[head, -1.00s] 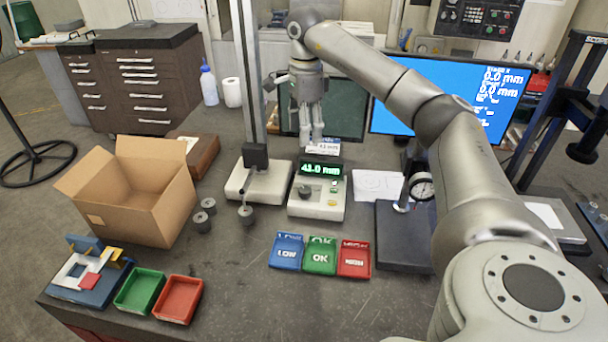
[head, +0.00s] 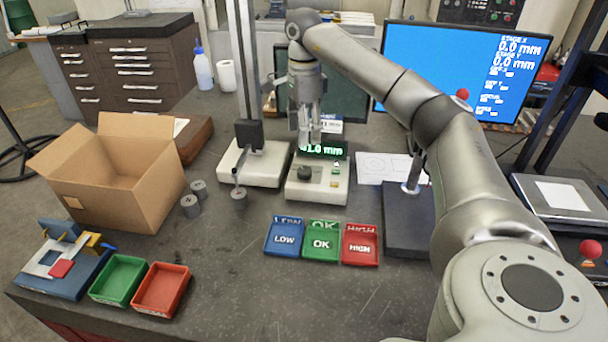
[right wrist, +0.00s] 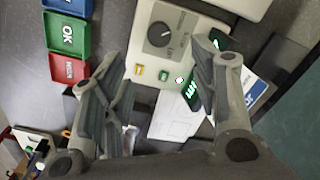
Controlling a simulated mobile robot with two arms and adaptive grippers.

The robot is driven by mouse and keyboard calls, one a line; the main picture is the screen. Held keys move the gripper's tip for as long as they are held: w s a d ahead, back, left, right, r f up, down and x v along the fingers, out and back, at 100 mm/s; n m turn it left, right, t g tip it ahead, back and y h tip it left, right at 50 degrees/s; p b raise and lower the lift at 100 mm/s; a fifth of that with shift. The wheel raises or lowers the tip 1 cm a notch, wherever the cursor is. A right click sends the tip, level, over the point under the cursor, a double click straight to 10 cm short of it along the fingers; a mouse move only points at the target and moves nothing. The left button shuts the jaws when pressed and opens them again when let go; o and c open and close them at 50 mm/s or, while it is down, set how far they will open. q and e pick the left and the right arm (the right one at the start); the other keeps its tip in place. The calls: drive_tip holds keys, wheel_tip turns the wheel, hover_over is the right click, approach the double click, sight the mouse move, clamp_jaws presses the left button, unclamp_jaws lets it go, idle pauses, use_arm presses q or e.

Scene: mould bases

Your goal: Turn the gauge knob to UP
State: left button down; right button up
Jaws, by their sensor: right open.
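The gauge knob (head: 305,172) is a dark round dial on the front of a cream gauge box (head: 318,194) with a green-lit display (head: 325,150). The right wrist view shows the knob (right wrist: 159,35) with a pale pointer mark; the lettering around it is too small to read. My right gripper (head: 309,138) points down above the back of the box, its fingers in front of the display's left part. In the wrist view the right gripper (right wrist: 156,75) is open and empty, and the knob lies beyond its fingertips, apart from them. My left gripper is out of view.
Blue LOW (head: 284,239), green OK (head: 321,241) and red HIGH (head: 360,246) trays lie in front. A column stand (head: 255,165) is left of the gauge box, a dark-based dial stand (head: 408,225) to its right. An open carton (head: 120,185) stands at left.

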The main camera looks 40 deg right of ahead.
sight(304, 170)
wheel_tip(304, 170, down, 10)
drive_tip(key=shift+s+f+p, duration=0.1)
drive_tip(key=shift+p, duration=1)
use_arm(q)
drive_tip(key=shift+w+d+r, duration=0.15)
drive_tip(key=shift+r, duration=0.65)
use_arm(e)
drive_tip(key=shift+f, duration=0.65)
drive_tip(key=c, duration=1)
drive_tip(key=shift+c, duration=0.2)
